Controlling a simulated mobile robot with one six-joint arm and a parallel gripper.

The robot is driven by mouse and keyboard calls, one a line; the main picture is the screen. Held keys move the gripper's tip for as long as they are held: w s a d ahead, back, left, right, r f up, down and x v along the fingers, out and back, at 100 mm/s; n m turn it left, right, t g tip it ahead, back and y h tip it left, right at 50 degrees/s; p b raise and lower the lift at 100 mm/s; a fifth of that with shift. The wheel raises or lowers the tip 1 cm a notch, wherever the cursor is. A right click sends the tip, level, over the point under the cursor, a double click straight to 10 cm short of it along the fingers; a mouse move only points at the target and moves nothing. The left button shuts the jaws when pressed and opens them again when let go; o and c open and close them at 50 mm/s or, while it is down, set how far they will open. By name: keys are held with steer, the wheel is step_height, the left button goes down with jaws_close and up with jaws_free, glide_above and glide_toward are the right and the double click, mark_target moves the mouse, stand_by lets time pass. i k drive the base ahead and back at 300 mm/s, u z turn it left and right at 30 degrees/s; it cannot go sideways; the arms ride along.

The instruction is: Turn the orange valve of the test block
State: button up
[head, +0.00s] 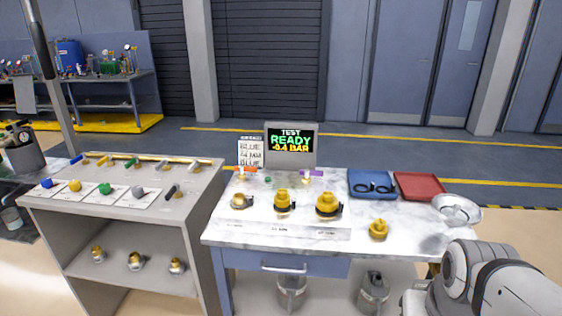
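The orange valve (244,169) shows as a small orange handle at the back left of the marble-topped table (225,215). It looks roughly level, but it is too small to tell its exact turn. A purple handle (312,173) sits to its right, with a small green part (268,181) between them. The test block's body is too small to make out clearly. Behind the valve a screen (290,141) reads "TEST READY -0.4 BAR". My arm shows at the lower right, well apart from the valve; my gripper is out of view.
Brass fittings (328,204) stand on the table, one (378,229) nearer the front right. A blue tray (371,185) with dark rings, a red tray (420,187) and a clear bowl (457,209) lie right. A grey shelf unit (60,215) with coloured handles stands left.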

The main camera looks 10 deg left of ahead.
mark_target(241, 169)
steer(key=z, duration=0.05)
steer(key=k, duration=1.15)
steer(key=u, duration=1.05)
steer(key=i, duration=2.55)
steer(key=z, duration=0.65)
steer(key=k, duration=0.7)
steer(key=z, duration=0.25)
steer(key=i, duration=0.75)
steer(key=u, duration=0.05)
